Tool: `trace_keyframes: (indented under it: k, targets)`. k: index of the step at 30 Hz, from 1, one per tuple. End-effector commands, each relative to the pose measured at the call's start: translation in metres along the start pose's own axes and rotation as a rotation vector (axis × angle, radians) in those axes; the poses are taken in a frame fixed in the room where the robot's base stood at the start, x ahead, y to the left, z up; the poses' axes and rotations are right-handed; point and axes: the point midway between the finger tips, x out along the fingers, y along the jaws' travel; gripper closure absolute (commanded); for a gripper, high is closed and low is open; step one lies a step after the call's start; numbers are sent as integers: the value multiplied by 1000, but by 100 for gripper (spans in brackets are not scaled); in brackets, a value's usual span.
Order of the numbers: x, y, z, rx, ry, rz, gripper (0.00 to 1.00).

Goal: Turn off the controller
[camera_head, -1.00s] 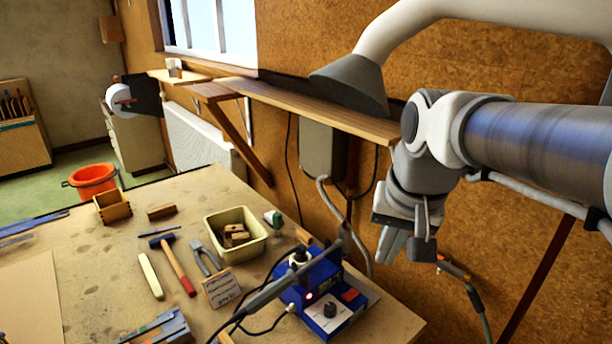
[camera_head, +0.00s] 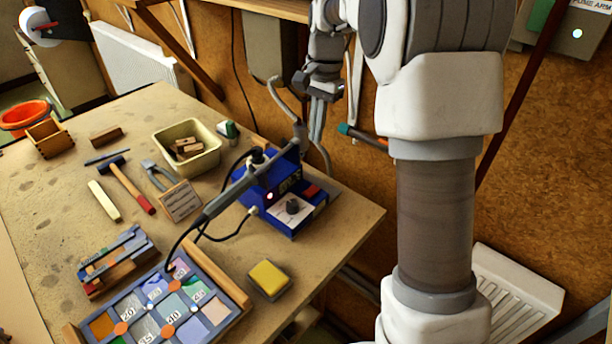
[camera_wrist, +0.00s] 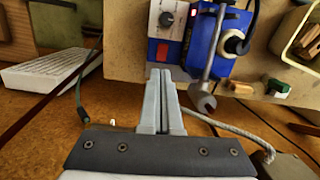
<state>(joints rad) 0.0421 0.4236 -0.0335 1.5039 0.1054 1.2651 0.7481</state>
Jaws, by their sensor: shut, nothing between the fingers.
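The controller (camera_head: 285,200) is a blue box with a pale front panel, a black knob (camera_head: 292,206), a red switch (camera_head: 311,190) and a small glowing light (camera_head: 269,196). It stands near the table's right edge. In the wrist view the controller (camera_wrist: 203,40) is just beyond my fingertips, with the red switch (camera_wrist: 162,52) almost straight ahead of them and the knob (camera_wrist: 167,19) farther on. My gripper (camera_head: 317,138) is behind the controller, near the wall. In the wrist view my gripper (camera_wrist: 160,75) has its fingers together and empty. I cannot tell whether they touch the controller.
A soldering iron (camera_head: 228,193) on an arm crosses the controller's left side. A yellow sponge (camera_head: 269,279) and a leaded panel (camera_head: 218,301) lie in front. A cream bin (camera_head: 212,158) stands behind left. A grey hose (camera_wrist: 225,126) runs beside my gripper.

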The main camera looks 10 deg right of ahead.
Motion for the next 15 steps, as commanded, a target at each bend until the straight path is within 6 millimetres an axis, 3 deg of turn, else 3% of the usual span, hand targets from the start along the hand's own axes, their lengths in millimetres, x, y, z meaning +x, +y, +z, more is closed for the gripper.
trace_keyframes:
  k: [5,15]
  targets:
    - [17,-8,-10,44,-21,17,100]
    - [20,-9,-13,56,-26,21,100]
